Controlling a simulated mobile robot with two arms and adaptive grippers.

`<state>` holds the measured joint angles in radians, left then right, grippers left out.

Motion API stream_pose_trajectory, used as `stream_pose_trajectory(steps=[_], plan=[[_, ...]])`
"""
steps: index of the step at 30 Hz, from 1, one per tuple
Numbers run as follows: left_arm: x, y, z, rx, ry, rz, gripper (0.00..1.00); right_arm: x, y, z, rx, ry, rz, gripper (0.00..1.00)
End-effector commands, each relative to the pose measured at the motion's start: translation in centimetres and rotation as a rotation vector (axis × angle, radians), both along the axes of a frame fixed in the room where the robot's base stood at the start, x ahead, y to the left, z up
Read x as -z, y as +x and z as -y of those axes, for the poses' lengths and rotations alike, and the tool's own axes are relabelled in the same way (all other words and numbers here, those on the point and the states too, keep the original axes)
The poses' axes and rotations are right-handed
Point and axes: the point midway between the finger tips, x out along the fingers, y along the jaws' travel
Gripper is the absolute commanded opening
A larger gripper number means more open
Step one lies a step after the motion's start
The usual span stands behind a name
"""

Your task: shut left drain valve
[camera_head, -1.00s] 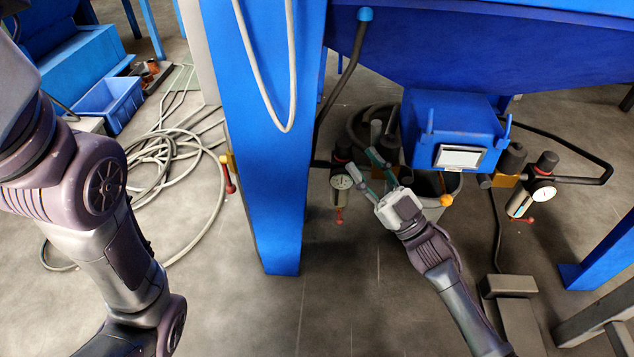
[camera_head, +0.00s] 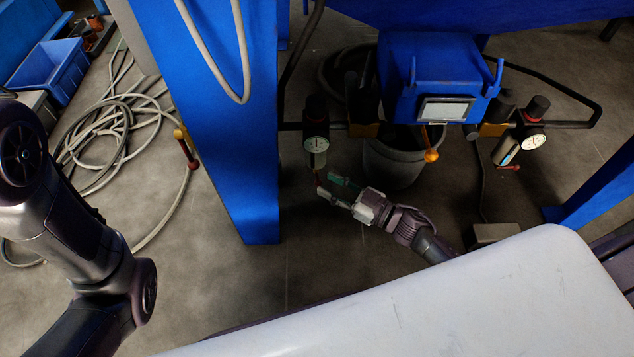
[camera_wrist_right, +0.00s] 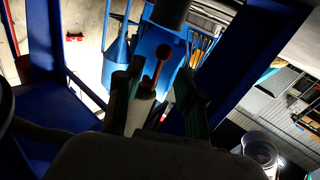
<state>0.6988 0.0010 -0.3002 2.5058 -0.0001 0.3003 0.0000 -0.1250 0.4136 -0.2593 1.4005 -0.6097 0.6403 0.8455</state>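The left filter unit with its round gauge (camera_head: 316,142) hangs left of the blue hopper box. Its drain valve (camera_head: 317,178) is a small red piece at the lower end, partly hidden by my fingertips. My right gripper (camera_head: 337,189) is just below the gauge, fingers apart and pointing left at the valve. In the right wrist view, a red round-ended lever (camera_wrist_right: 162,53) shows between the two dark green fingers (camera_wrist_right: 158,92). I see no finger closed on it, and contact is unclear. My left arm is at the left; its gripper is out of view.
The blue hopper box (camera_head: 437,75) and a grey bucket (camera_head: 392,165) are right of the left unit. A similar right unit with gauge (camera_head: 533,142) stands farther right. A blue post (camera_head: 250,130) is to the left, with coiled hose (camera_head: 105,135) beyond.

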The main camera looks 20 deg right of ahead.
Motion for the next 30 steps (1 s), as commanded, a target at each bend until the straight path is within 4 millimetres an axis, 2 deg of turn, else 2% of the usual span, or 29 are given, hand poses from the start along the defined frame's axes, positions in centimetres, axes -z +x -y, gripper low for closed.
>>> stream_pose_trajectory(steps=[1,7,19,26,30], plan=[[1.0,0.1,0.0,0.000,0.000,-0.002,0.40,0.3,0.8,-0.7,-0.001,0.001,0.004,0.38],[2.0,0.4,0.1,-0.001,0.002,-0.009,0.40,0.2,2.7,-2.3,0.000,0.001,0.002,0.38],[2.2,0.5,0.1,-0.001,0.003,-0.010,0.40,-0.1,3.3,-2.8,0.000,0.001,0.001,0.38],[2.2,0.3,0.1,-0.001,0.002,-0.007,0.40,-0.1,3.3,-2.8,0.000,0.000,0.000,0.01],[2.2,0.1,0.0,0.000,0.000,-0.002,0.40,0.0,3.2,-2.7,0.001,-0.001,-0.001,0.00]])
